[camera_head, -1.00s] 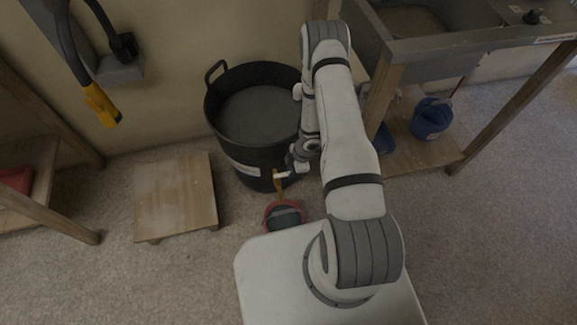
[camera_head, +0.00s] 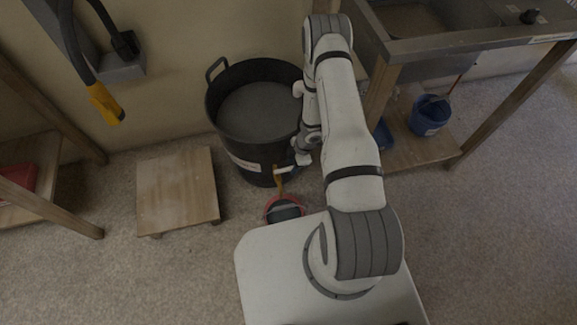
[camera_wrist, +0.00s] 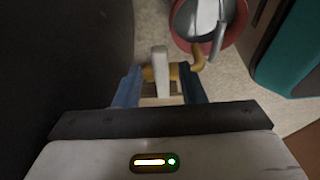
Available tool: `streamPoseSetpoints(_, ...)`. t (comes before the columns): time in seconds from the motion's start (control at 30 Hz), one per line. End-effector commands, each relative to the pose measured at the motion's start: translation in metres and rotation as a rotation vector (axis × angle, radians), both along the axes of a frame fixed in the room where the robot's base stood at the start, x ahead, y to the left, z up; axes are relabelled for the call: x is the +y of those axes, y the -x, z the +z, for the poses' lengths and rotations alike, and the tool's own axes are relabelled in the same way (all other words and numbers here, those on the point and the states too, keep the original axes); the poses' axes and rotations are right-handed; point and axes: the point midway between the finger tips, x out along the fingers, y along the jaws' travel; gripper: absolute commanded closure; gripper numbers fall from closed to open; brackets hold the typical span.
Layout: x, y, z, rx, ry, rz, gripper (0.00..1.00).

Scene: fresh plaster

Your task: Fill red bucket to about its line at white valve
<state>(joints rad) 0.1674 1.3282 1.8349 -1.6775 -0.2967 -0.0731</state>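The red bucket (camera_head: 271,211) stands on the floor below the big black tub (camera_head: 235,140), partly hidden by my base. In the wrist view the red bucket (camera_wrist: 240,32) is at the top, cut off by the frame, with a grey handle and grey contents. Its line is not visible. The white valve lever (camera_wrist: 160,68) stands upright between the blue fingertips of my gripper (camera_wrist: 160,88), with a gap on each side. A brass spout (camera_wrist: 198,57) points over the bucket. I cannot tell whether anything flows. In the head view the white valve (camera_head: 284,169) shows on the tub's lower side.
A low wooden platform (camera_head: 178,190) stands left of the tub. A blue bucket (camera_head: 430,116) is on the shelf under the sink bench (camera_head: 450,43). A yellow-tipped hose (camera_head: 104,102) hangs at upper left. The floor at right is clear.

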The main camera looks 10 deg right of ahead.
Motion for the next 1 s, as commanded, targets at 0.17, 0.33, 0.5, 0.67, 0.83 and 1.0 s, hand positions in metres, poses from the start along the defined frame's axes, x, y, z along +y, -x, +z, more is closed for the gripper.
streamPoseSetpoints(0.17, -0.007, 0.000, 0.028, 0.000, 0.000, -0.001, 0.64)
streamPoseSetpoints(0.33, -0.013, 0.000, 0.048, 0.000, 0.000, -0.001, 0.64)
streamPoseSetpoints(0.5, -0.019, 0.000, 0.067, 0.000, 0.000, 0.000, 0.64)
streamPoseSetpoints(0.67, -0.025, 0.000, 0.085, 0.000, 0.000, -0.002, 0.64)
streamPoseSetpoints(0.83, -0.029, 0.000, 0.098, 0.000, 0.000, 0.000, 0.64)
streamPoseSetpoints(1.0, -0.030, 0.000, 0.098, 0.000, 0.000, 0.000, 0.64)
